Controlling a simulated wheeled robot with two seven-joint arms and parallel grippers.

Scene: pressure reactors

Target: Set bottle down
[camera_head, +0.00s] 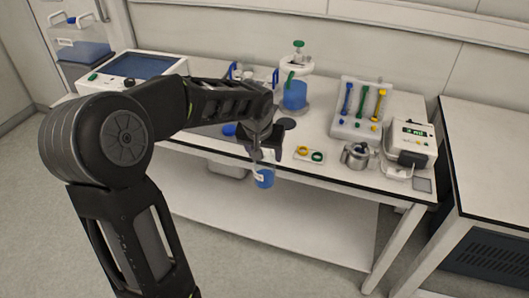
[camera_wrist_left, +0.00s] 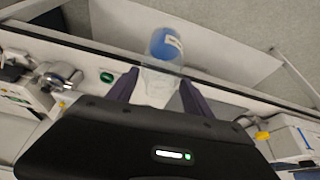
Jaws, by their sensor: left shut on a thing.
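A clear bottle with blue liquid and a white label (camera_head: 264,179) hangs from my left gripper (camera_head: 262,151), roughly upright, in line with the bench's front edge in the head view. In the left wrist view the bottle (camera_wrist_left: 166,46) sits between the two dark fingers of the left gripper (camera_wrist_left: 159,86), its clear upper part nearest them. The left gripper is shut on it. The white bench (camera_head: 325,175) lies behind and around the bottle. My left arm hides part of the bench top. My right gripper is not in view.
A stirred vessel with blue liquid (camera_head: 295,95) stands at the back. A dark round pad (camera_head: 286,123) lies in front of it. To the right are a plate with yellow and green rings (camera_head: 309,155), a tool rack (camera_head: 345,127), a metal pot (camera_head: 357,157) and a display device (camera_head: 407,152).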

